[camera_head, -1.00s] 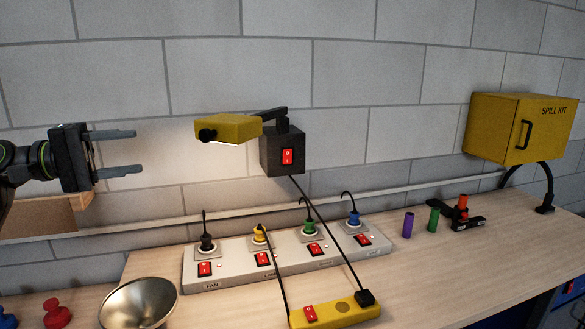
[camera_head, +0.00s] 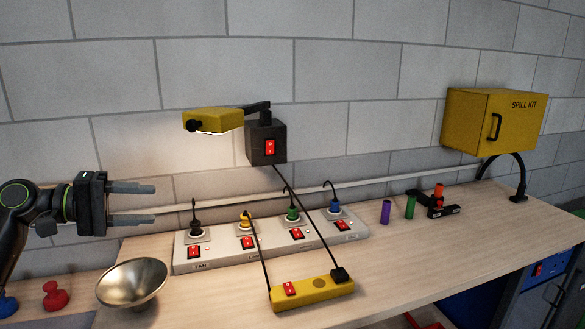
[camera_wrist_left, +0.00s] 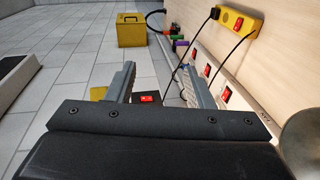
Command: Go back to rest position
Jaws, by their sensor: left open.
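My left gripper (camera_head: 134,203) is at the left of the head view, in front of the wall and above the bench. Its two grey fingers point right, apart, with nothing between them. The fingers also show spread in the left wrist view (camera_wrist_left: 160,88). The gripper is left of the white power strip (camera_head: 262,245) and above the metal bowl (camera_head: 132,283), touching neither. My right gripper is in neither current view.
A yellow lamp (camera_head: 213,121) on a black switch box (camera_head: 266,143) is on the wall. A yellow switched block (camera_head: 312,292) lies in front of the strip. Purple (camera_head: 386,212) and green cylinders (camera_head: 410,207) stand right. A yellow spill kit box (camera_head: 492,118) is beyond. The bench's front right is clear.

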